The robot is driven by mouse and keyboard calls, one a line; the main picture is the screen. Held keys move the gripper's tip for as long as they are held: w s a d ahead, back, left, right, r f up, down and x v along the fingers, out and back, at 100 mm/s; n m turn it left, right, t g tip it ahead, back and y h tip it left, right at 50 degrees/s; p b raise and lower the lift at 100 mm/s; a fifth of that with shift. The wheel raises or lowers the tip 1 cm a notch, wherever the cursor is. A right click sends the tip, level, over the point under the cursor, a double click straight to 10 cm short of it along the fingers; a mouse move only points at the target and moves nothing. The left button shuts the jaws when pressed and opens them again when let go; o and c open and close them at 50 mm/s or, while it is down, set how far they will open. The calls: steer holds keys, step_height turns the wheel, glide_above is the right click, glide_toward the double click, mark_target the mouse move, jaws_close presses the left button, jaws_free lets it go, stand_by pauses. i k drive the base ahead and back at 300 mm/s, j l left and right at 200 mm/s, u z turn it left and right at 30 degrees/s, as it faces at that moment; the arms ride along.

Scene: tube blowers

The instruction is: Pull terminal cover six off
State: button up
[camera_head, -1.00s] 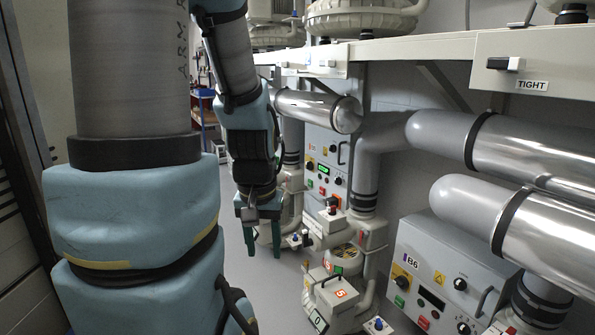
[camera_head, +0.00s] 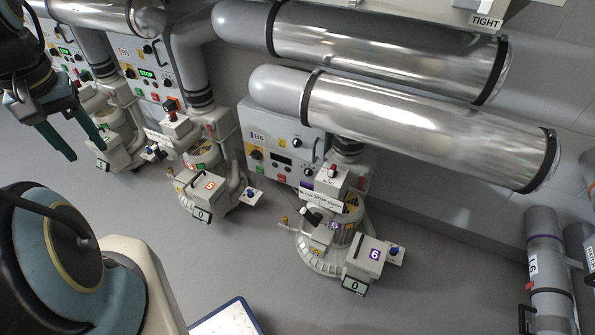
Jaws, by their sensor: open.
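A white box marked with a purple 6 (camera_head: 366,256), which I take to be terminal cover six, sits at the front of the right-hand blower (camera_head: 318,243). A small display reading 0 (camera_head: 354,286) is at its lower front. The box appears in place on the blower. My gripper (camera_head: 84,152) is at the far left, with its two green fingers apart and nothing between them. It is well away from the box, near the blowers on the left.
A panel marked B6 (camera_head: 283,145) stands behind the blower, with large silver pipes (camera_head: 400,115) above. Another blower with an orange-marked box (camera_head: 208,187) is to its left. The grey floor (camera_head: 270,280) in front is clear. A blue-edged white surface (camera_head: 228,318) shows at the bottom.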

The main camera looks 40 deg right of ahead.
mark_target(317, 248)
steer(key=z, duration=1.3)
steer(key=k+j+z, duration=0.2)
steer(key=k+z, duration=0.15)
steer(key=k, duration=0.05)
